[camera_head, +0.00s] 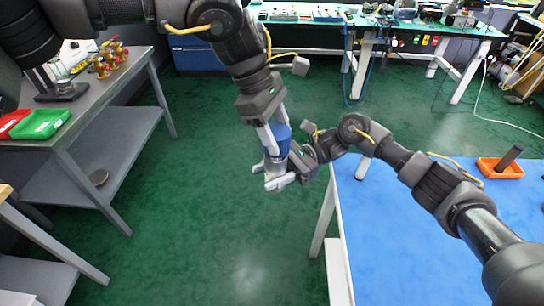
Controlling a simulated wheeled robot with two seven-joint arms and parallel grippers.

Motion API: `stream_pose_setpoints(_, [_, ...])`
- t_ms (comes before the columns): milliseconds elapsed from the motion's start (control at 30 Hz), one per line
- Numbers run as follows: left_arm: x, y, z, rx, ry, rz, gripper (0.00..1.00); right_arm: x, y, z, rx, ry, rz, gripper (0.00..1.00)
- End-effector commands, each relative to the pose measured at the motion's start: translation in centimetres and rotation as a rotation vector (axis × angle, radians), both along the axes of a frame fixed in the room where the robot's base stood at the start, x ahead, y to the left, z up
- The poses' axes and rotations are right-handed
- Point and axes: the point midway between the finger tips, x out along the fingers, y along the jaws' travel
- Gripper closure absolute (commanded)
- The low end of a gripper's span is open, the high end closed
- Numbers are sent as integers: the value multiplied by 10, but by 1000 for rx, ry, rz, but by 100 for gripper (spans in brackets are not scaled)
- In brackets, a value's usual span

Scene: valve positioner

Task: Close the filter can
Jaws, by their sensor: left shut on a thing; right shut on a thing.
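The filter can has a blue upper part (279,139) and a lighter grey lower part (274,166). It hangs roughly upright in the air between my two grippers, left of the blue table. My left gripper (276,134) comes down from above and is shut on the blue upper part. My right gripper (276,175) comes in from the right and is shut on the lower part. The two parts are in line and look close together or touching. The fingers partly hide the seam, so I cannot tell whether they are joined.
The blue-topped table (410,250) fills the lower right, with an orange tray (488,169) holding a dark cylinder (510,156). A grey workbench (75,135) at left carries red and green trays (40,123) and brass fittings (107,58). Green floor is clear below the can.

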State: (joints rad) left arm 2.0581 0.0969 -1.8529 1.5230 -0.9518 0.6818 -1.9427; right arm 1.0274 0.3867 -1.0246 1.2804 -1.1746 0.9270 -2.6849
Motion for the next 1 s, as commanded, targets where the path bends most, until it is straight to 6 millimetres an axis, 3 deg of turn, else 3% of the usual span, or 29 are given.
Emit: stream_pose_setpoints(1000, [0,0,-18,0,0,1,67,0,0,1,1,0,0,100])
